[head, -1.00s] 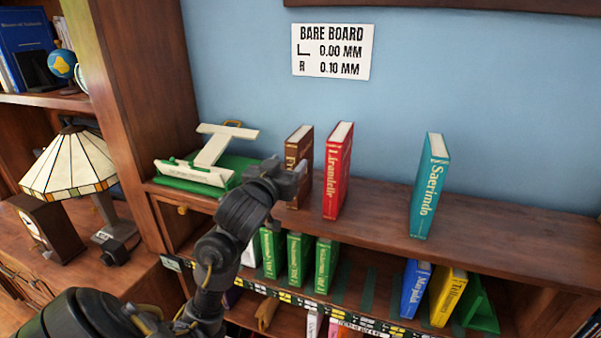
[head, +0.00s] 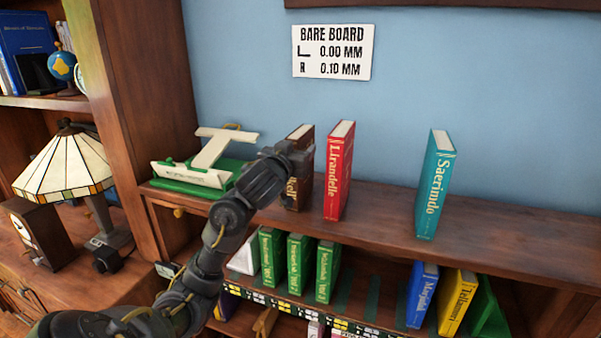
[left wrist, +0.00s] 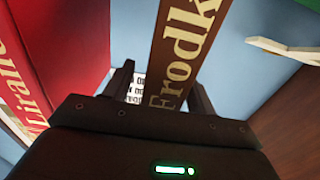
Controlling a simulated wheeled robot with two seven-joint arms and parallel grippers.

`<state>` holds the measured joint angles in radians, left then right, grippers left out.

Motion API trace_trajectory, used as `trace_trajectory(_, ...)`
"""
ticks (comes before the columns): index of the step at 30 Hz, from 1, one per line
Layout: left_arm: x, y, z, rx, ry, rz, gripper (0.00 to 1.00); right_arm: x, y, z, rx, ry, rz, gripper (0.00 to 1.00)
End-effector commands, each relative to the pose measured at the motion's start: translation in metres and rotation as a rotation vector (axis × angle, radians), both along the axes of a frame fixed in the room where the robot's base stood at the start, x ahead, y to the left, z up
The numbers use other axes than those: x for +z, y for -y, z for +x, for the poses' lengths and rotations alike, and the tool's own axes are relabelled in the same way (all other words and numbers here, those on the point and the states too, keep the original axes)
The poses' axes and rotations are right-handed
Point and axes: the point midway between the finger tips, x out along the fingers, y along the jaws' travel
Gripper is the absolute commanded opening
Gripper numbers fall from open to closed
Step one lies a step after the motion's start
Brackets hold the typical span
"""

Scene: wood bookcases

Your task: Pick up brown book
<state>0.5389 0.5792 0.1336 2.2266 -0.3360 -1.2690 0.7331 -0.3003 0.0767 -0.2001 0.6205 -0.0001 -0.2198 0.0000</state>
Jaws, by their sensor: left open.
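The brown book (head: 302,192) stands upright on the top shelf, left of the red book (head: 338,172). My left gripper (head: 292,152) is at the upper part of the brown book and hides some of its spine. In the left wrist view, the brown book's spine (left wrist: 186,45) with pale lettering runs down between the two open fingers (left wrist: 160,90). The red book (left wrist: 65,50) is at the left of that view, just outside one finger. I cannot tell whether a finger touches the brown book. My right gripper is not in view.
A teal book (head: 434,187) stands farther right on the top shelf (head: 385,210), with free room between it and the red book. A green and white object (head: 205,170) lies left of the brown book. Green books (head: 299,265) stand on the shelf below.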

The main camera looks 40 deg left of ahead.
Motion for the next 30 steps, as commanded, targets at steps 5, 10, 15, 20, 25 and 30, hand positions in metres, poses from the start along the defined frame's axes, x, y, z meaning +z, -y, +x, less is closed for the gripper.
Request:
trace_trajectory(5, -0.0009, -0.005, 0.0133, 0.001, 0.0, 0.001, 0.56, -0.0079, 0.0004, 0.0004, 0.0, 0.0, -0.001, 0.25)
trace_trajectory(10, 0.0001, -0.0051, 0.0138, 0.001, 0.0, 0.001, 0.56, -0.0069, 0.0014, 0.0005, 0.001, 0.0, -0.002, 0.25)
trace_trajectory(15, 0.0, -0.0051, 0.0137, 0.001, 0.0, 0.001, 0.41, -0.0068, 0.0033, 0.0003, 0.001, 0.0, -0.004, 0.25)
trace_trajectory(20, -0.0001, -0.0051, 0.0136, 0.001, 0.0, 0.001, 0.2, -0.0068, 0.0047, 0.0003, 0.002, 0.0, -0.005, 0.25)
trace_trajectory(25, -0.0002, -0.005, 0.0135, 0.001, 0.0, 0.001, 0.0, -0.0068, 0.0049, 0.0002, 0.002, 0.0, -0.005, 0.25)
trace_trajectory(30, -0.0003, -0.005, 0.0135, 0.001, 0.0, 0.001, 0.0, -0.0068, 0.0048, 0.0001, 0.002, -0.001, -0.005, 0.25)
